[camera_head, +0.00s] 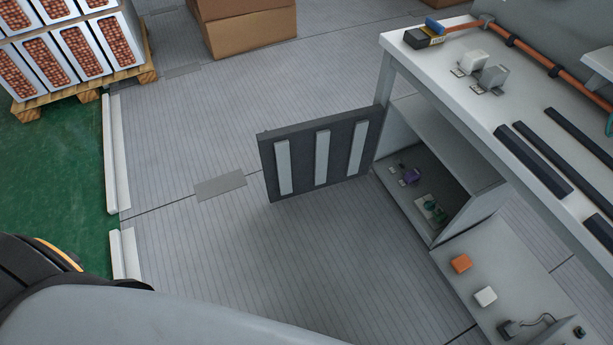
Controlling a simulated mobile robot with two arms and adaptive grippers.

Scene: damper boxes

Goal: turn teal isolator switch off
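A small teal-green switch (434,209) on a pale plate sits inside the open cabinet (474,199) under the workbench, near the front of its floor. It is too small for me to read its handle position. A purple switch (411,176) sits behind it in the same cabinet. The cabinet's dark door (269,178) with pale vertical strips stands swung open to the left. Neither of my grippers is in view; only parts of my own body show at the lower left.
The workbench (440,85) carries grey and white boxes (493,77), an orange pipe (545,65) and dark bars. Orange (461,263) and white blocks lie on a low surface at lower right. A loaded pallet (85,85) and cardboard box (250,32) stand behind. The middle floor is clear.

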